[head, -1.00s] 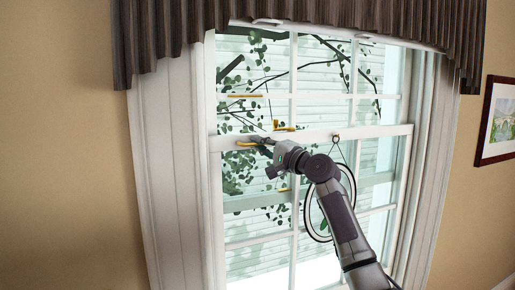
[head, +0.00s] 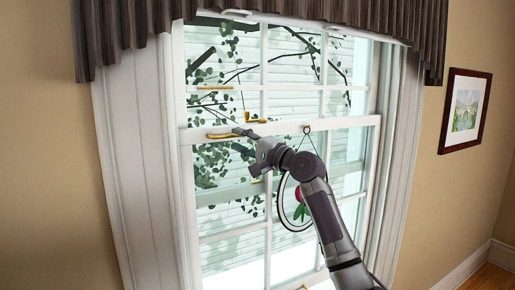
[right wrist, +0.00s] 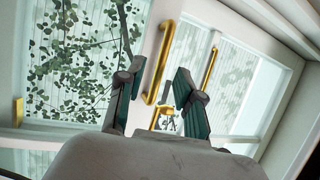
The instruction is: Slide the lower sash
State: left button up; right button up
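The lower sash is white, and its top rail (head: 345,124) crosses the window below a brass catch (head: 250,118). A brass bar handle (head: 216,135) is on the rail's left part. My right gripper (head: 240,132) is just right of this handle in the head view. In the right wrist view, its two teal-padded fingers (right wrist: 159,78) are spread apart, and a brass handle (right wrist: 160,62) shows in the gap between them. I cannot tell whether either finger touches it. My left gripper is not in view.
A ring (head: 307,129) on the rail carries a cord and a round hoop (head: 285,205), partly behind my right arm. Another brass bar (head: 214,88) is higher on the window. A dark pleated valance (head: 260,12) hangs above. A framed picture (head: 466,110) is on the right wall.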

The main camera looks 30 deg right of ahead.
jog(key=v, duration=0.8)
jog(key=shift+r, duration=0.15)
jog(key=shift+s+d, duration=0.1)
